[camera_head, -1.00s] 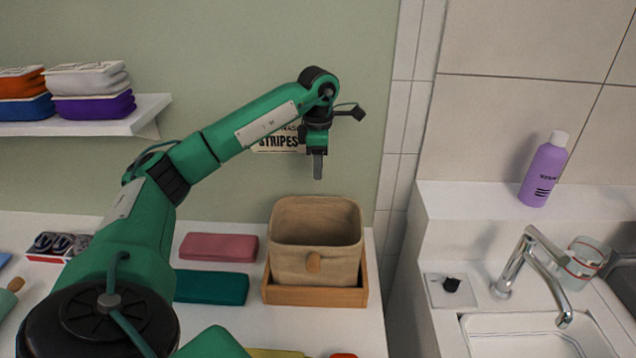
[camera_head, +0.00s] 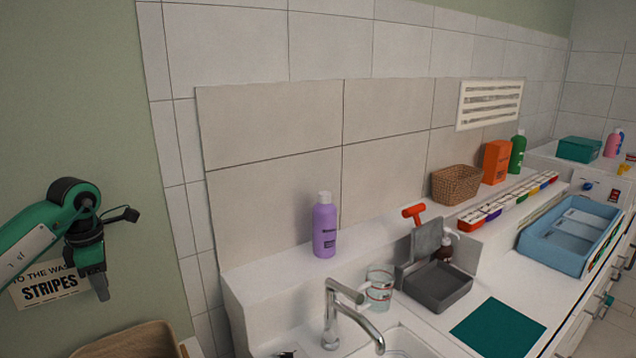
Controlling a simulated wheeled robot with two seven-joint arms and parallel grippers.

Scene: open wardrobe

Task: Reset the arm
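My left arm comes in from the left edge, green with black joints. My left gripper (camera_head: 100,287) points down at the lower left, in front of the green wall and beside a sign reading "STRIPES" (camera_head: 50,291). Its fingers are seen side-on, so I cannot tell whether they are open or shut. Nothing is seen hanging from it. My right gripper is not in view.
A faucet (camera_head: 335,318) stands at the sink, with a purple bottle (camera_head: 325,228) on the ledge behind. To the right are a glass jar (camera_head: 379,287), a grey tray (camera_head: 435,288), a wicker basket (camera_head: 457,185), a teal mat (camera_head: 497,328) and a blue bin (camera_head: 568,236).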

